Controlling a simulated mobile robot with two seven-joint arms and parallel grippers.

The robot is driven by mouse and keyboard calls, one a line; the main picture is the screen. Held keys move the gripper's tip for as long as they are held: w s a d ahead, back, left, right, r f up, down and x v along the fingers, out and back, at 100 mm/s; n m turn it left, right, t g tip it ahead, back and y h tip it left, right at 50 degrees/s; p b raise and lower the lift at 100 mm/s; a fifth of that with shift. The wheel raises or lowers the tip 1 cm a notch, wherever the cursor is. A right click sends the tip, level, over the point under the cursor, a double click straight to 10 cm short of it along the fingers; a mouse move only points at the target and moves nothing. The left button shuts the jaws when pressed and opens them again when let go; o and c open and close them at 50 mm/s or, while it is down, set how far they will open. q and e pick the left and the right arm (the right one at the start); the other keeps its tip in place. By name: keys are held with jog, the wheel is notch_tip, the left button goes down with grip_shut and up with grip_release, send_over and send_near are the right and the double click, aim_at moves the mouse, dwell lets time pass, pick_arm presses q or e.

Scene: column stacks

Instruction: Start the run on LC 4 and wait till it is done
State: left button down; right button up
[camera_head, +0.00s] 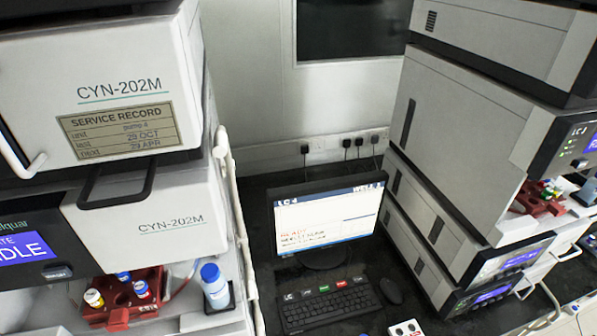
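A monitor (328,216) headed "LC-4" stands on the dark bench between two instrument stacks, its screen lit and tilted in view. Red and dark lines of text on its left side are too small to read surely. A black keyboard (330,303) lies in front of it, with a label starting "LC", a green key (339,285) and a red key along its top edge. A black mouse (391,290) lies right of the keyboard. Neither of my grippers is in view.
The left stack (150,215), marked CYN-202M, shows a display reading "IDLE", a red vial rack (118,300) and a blue-capped bottle (214,285). The right stack (455,150) flanks the mouse. A small white box (405,328) sits at the bench front. Sockets line the back wall.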

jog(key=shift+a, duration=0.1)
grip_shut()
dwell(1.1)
